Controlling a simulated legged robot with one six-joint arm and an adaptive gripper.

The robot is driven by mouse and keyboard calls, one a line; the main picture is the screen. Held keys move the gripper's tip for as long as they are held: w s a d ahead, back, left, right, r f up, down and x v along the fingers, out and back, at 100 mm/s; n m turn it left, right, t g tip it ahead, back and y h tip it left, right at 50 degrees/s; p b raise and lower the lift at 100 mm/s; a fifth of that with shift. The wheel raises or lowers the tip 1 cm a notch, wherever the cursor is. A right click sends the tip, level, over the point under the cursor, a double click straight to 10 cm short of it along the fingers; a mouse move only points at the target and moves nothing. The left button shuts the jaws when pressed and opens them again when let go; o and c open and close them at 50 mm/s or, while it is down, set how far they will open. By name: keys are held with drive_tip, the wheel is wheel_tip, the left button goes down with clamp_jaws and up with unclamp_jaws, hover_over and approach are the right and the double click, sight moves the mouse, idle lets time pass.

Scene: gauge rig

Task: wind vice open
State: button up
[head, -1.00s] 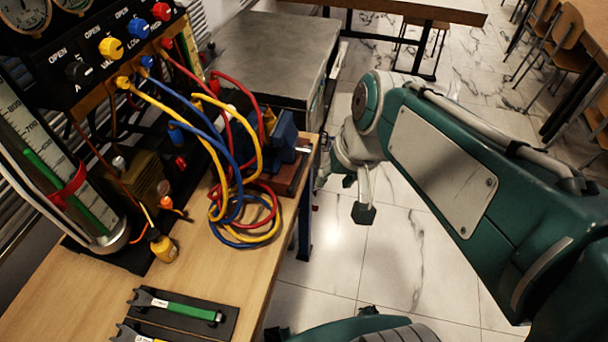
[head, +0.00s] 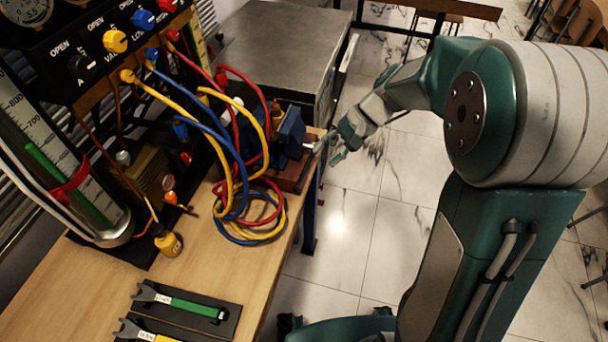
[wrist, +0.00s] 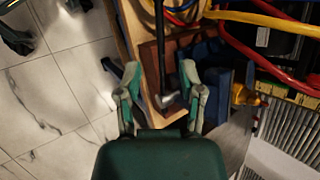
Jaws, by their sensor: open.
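The blue vice (head: 290,132) stands on a reddish-brown base at the bench's far right corner, partly hidden by hoses. Its metal screw end (head: 310,144) points right, towards my gripper (head: 338,148), which is just off the bench edge. In the wrist view my gripper (wrist: 160,82) is open, its two fingers apart. A dark bar with a metal end (wrist: 168,98) lies between the fingers in that picture; I cannot tell whether they touch it. The blue vice body (wrist: 212,62) shows just right of the right finger.
Red, blue and yellow hoses (head: 248,225) loop on the wooden bench (head: 80,290) beside the vice. A gauge panel (head: 110,45) rises at the left. Two wrenches lie in black trays in front. A grey-topped cabinet (head: 275,50) stands behind.

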sight(303, 176)
drive_tip(key=x, duration=0.9)
drive_tip(key=shift+a+f, duration=0.15)
drive_tip(key=shift+f, duration=0.05)
clamp_jaws()
